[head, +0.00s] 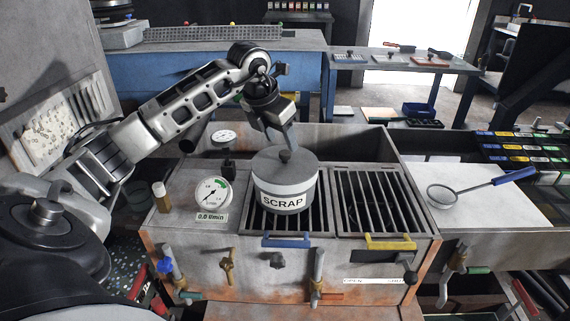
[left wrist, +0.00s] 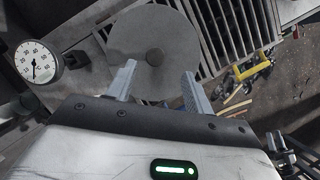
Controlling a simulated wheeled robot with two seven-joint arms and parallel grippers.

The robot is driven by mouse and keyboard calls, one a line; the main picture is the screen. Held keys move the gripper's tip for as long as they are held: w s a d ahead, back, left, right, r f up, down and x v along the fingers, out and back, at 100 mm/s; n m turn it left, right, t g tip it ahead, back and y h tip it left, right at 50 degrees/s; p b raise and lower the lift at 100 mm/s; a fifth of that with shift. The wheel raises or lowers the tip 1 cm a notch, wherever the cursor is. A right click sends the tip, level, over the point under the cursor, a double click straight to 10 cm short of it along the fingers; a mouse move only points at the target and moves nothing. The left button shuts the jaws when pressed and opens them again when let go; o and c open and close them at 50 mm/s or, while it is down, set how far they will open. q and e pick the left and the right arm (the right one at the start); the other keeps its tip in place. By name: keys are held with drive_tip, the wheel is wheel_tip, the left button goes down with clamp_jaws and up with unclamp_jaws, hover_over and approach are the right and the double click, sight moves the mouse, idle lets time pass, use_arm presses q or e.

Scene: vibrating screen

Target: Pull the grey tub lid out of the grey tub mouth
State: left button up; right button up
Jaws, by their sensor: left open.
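The grey tub (head: 286,198), marked SCRAP, stands upright on the left grate of the bench. My left gripper (head: 286,138) is open and empty, just above and behind the knob. I cannot tell the exact gap in height. My right gripper is not in view.
A dial gauge (head: 212,193) stands left of the tub. A barred grate (head: 375,203) with a yellow handle (head: 390,242) lies to the right. A blue handle (head: 286,241) is in front. A ladle (head: 470,188) rests on a white sheet further right.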

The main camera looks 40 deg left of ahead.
sight(284, 153)
use_arm(q)
drive_tip(key=shift+a+x, duration=0.2)
drive_tip(key=shift+x, duration=1.25)
drive_tip(key=shift+a+x, duration=0.15)
drive_tip(key=shift+x, duration=1.35)
drive_tip(key=shift+s, duration=0.1)
drive_tip(key=c, duration=1.1)
